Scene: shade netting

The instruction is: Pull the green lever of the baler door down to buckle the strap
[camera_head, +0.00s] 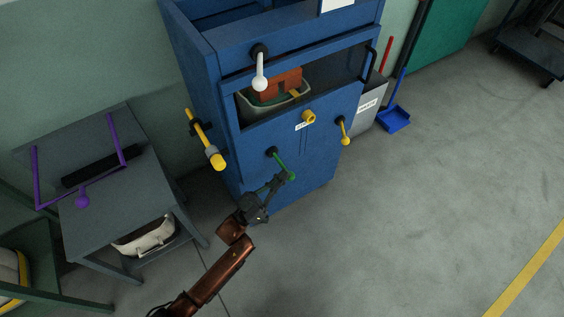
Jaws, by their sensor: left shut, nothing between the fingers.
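The blue baler (232,161) stands in the upper middle with its door facing me. The green lever (281,162) is on the lower left of the door. It slopes down to the right from a dark pivot to a rounded green end. My left gripper (278,183) is at the lower part of the lever, close to its green end; I cannot tell whether it touches. The gripper is shut with nothing held, and the copper-coloured arm reaches up from the bottom. No strap can be made out. My right gripper is not in view.
The baler also carries a white lever (260,72), a yellow lever (345,132) and a thick yellow handle (206,140). A grey table (92,215) with a purple frame stands at left. A blue dustpan (394,119) lies at right.

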